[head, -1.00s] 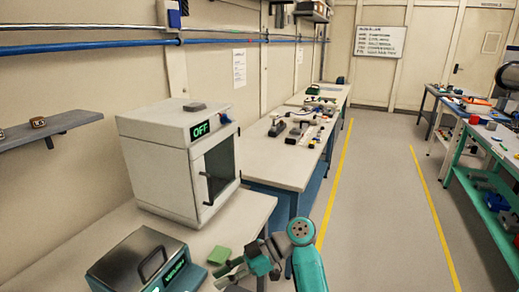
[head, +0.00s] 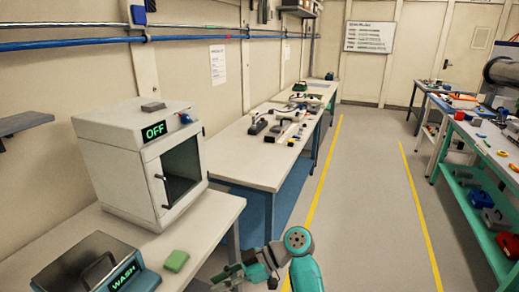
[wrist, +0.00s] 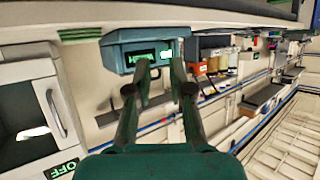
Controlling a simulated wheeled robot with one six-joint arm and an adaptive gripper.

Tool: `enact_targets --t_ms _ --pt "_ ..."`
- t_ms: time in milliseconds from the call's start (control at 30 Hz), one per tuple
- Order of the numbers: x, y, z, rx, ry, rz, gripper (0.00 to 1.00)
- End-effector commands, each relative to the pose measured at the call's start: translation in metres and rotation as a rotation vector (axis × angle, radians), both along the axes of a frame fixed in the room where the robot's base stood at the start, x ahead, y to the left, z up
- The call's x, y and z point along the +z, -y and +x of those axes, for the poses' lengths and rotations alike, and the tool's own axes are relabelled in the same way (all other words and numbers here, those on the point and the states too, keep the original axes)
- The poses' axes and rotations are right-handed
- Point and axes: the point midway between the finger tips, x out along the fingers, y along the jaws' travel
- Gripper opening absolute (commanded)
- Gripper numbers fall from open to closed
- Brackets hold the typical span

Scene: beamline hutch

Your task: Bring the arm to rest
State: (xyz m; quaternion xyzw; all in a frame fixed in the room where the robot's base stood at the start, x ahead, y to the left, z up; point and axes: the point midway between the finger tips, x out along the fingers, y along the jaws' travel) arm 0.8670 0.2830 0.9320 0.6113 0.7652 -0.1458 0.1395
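My arm reaches in from the bottom of the head view, bent at a teal joint. My gripper (head: 222,278) is low beside the front edge of the near bench (head: 210,222), partly cut off by the picture's bottom edge. In the wrist view my gripper (wrist: 162,72) has its two dark fingers apart with nothing between them. The fingertips line up with a blue-grey washer box in that picture, but they look clear of it.
A white oven (head: 120,170) reading OFF stands on the near bench. The washer (head: 95,262), reading WASH, and a green block (head: 176,261) are in front of it. A cluttered bench (head: 250,165) lies beyond. The floor aisle (head: 365,200) is clear; a green-framed bench (head: 465,185) stands right.

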Motion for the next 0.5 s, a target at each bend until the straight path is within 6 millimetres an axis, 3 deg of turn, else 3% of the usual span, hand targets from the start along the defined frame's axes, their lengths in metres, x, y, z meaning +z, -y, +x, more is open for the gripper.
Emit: enact_targets --t_ms 267,500 --pt "-0.050 0.007 -0.011 -0.157 -0.067 -0.033 0.21" --pt "-0.120 0.027 -0.034 -0.402 -0.155 -0.083 0.21"
